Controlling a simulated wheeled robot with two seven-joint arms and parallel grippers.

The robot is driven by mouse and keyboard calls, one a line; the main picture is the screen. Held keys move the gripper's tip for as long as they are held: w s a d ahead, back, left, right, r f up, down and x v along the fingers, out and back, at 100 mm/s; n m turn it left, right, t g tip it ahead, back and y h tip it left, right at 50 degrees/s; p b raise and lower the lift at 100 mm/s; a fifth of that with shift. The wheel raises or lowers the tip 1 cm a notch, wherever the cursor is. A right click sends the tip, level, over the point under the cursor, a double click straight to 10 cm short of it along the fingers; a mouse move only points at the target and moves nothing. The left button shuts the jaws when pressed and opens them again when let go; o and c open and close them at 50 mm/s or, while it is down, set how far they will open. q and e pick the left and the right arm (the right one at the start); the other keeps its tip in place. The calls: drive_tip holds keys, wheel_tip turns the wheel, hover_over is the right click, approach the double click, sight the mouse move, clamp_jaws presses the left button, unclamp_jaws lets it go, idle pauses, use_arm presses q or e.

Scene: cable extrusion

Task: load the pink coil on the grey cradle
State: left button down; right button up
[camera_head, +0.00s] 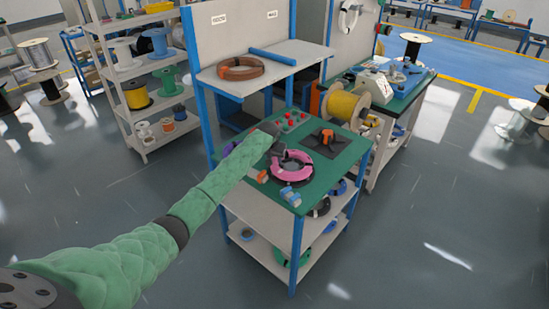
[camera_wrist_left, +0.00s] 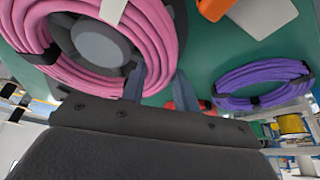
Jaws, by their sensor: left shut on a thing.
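The pink coil (camera_head: 291,176) is over the green worktop, near its front, with dark and white bands on it. In the left wrist view the pink coil (camera_wrist_left: 31,22) fills the upper left. A dark base with a round grey hub (camera_wrist_left: 100,44), apparently the grey cradle, shows through the coil's opening; I cannot tell whether the coil rests fully on it. My left gripper (camera_head: 276,151) is at the coil's far left side. In the wrist view its fingers (camera_wrist_left: 160,80) straddle the coil's strand bundle and are shut on it. My right gripper is not in view.
A purple coil (camera_wrist_left: 262,85) lies on the worktop beside the pink one. A yellow spool (camera_head: 343,105) stands at right; a shelf with a brown coil (camera_head: 240,68) hangs above.

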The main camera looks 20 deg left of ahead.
use_arm(q)
drive_tip(key=shift+f, duration=0.3)
idle(0.5)
drive_tip(key=c, duration=1)
unclamp_jaws()
drive_tip(key=shift+o, duration=0.2)
drive_tip(key=shift+f, duration=0.1)
